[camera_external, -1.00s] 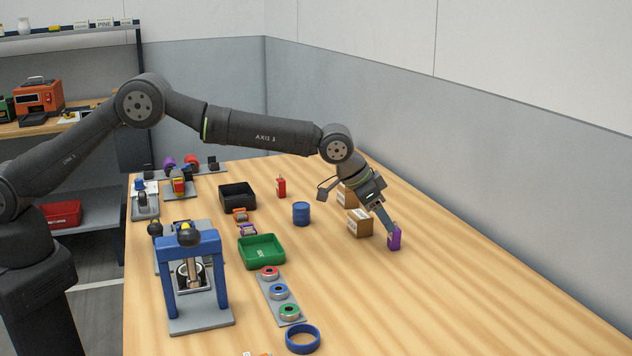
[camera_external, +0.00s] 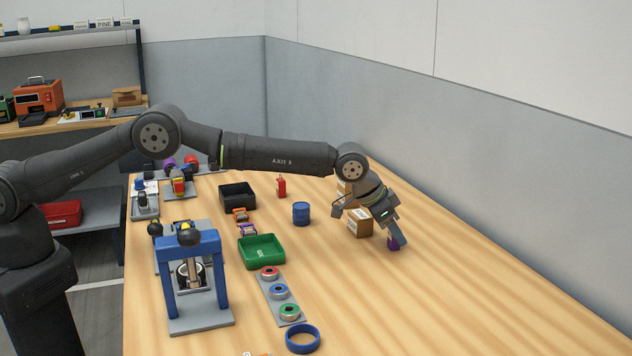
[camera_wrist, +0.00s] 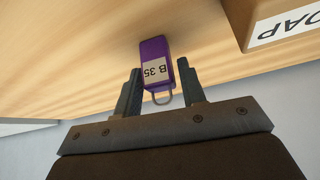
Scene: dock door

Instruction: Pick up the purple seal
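The purple seal (camera_wrist: 154,62) is a small padlock-like block with a metal shackle and a "B 35" label. In the wrist view its shackle end lies between my two fingers, and its body reaches out past the fingertips. My gripper (camera_wrist: 159,82) is open, with one finger on each side of the seal and narrow gaps beside it. In the outside view, my gripper (camera_external: 393,238) is low over the table and partly hides the seal (camera_external: 394,243). I cannot tell whether a finger touches it.
A cardboard box (camera_external: 360,223) stands just left of the seal; its labelled side (camera_wrist: 275,25) also shows in the wrist view. A blue drum (camera_external: 301,213), a green tray (camera_external: 262,251) and a blue ring (camera_external: 302,339) are farther left. The table right of the seal is clear.

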